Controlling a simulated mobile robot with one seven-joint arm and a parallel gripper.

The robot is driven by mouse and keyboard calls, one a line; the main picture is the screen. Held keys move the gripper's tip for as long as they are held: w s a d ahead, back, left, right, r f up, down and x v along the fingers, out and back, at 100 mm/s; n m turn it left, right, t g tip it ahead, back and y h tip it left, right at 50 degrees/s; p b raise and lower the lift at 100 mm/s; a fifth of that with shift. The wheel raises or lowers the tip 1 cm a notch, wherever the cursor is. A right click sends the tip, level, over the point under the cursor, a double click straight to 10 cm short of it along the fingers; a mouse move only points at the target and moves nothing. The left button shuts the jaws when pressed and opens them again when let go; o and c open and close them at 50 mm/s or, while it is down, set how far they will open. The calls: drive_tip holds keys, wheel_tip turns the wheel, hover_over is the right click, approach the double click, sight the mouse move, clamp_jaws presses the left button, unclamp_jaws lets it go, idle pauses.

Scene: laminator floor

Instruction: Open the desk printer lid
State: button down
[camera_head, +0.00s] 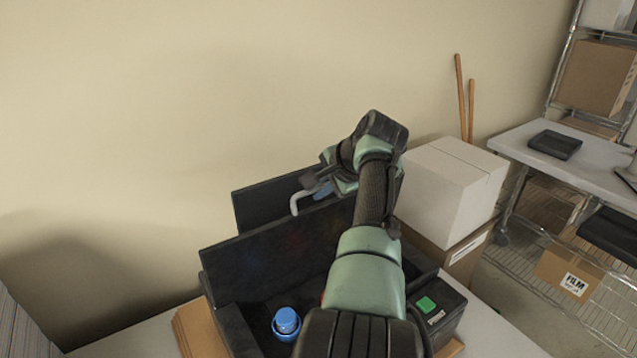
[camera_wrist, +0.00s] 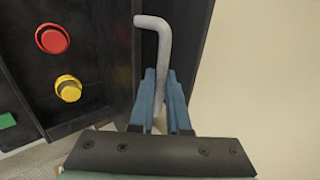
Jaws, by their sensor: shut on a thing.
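The black desk printer (camera_head: 234,325) stands on the table at the lower middle of the head view. A wide dark panel (camera_head: 265,255), apparently its lid, stands tilted up, with another dark panel (camera_head: 262,200) behind it. A grey bent handle (camera_head: 295,203) shows at the panels' upper edge. My gripper (camera_head: 322,190) reaches over the panels to this handle. In the wrist view, the blue fingers of my gripper (camera_wrist: 160,98) are shut on the handle (camera_wrist: 153,35), whose bent end sticks out beyond them. My arm hides the printer's middle.
The printer carries a blue knob (camera_head: 286,321) and a green button (camera_head: 425,304). Red (camera_wrist: 52,38) and yellow (camera_wrist: 68,88) buttons show in the wrist view. A white box (camera_head: 450,185) stands right of my arm. The wall (camera_head: 130,120) behind is bare.

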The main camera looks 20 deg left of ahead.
drive_tip(key=shift+w+a+f, duration=0.1)
drive_tip(key=shift+a+f, duration=0.05)
drive_tip(key=shift+f, duration=0.1)
idle(0.3)
drive_tip(key=c, duration=0.9)
unclamp_jaws()
drive_tip(key=shift+b+v, duration=0.65)
drive_tip(key=shift+v, duration=0.25)
drive_tip(key=shift+a+r+b+v, duration=0.15)
drive_tip(key=shift+b+v, duration=1.1)
drive_tip(key=shift+v, duration=1.65)
drive_tip(key=shift+a+r+b+v, duration=0.1)
drive_tip(key=shift+b+v, duration=1.1)
drive_tip(key=shift+v, duration=1.7)
